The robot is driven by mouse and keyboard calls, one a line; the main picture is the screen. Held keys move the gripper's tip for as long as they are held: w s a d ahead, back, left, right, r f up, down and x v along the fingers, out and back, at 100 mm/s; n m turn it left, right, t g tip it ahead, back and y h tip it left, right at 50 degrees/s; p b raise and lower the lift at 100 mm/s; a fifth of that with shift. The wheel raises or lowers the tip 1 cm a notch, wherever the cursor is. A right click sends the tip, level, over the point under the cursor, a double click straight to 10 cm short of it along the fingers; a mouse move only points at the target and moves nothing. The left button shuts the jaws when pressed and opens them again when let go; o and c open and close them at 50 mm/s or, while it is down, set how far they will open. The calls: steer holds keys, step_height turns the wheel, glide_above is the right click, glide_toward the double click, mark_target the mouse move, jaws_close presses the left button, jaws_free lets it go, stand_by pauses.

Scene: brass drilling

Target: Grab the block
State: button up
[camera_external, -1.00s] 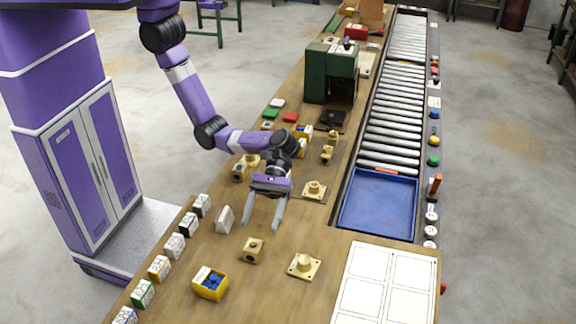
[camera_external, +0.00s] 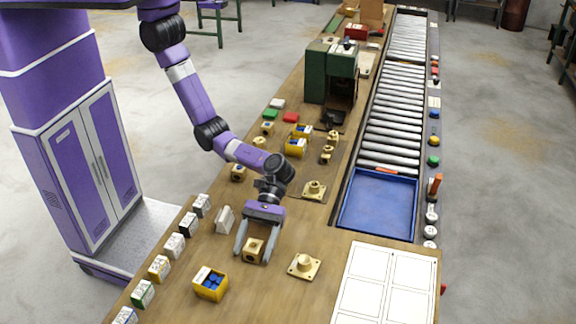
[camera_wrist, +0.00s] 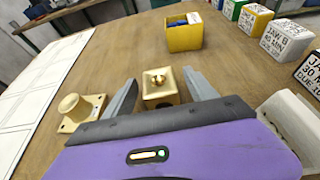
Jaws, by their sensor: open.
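The brass block (camera_external: 254,249), a small cube with a round hole in its side, sits on the wooden bench. In the wrist view the block (camera_wrist: 160,90) shows a brass piece in its top. My gripper (camera_external: 254,254) is open and lowered over the block, with one finger on each side of it. In the wrist view the gripper (camera_wrist: 160,92) shows a gap between the block and each finger. Whether the fingertips touch the bench is hard to tell.
A flanged brass part (camera_external: 304,266) stands right of the block, and another (camera_external: 314,190) behind it. A yellow bin (camera_external: 211,285) with blue pieces stands front left. Labelled boxes (camera_external: 174,246) line the left edge. A blue tray (camera_external: 378,205) lies right, by the rollers.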

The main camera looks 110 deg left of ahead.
jaws_close()
steer(key=shift+r, duration=0.1)
steer(key=shift+r, duration=0.1)
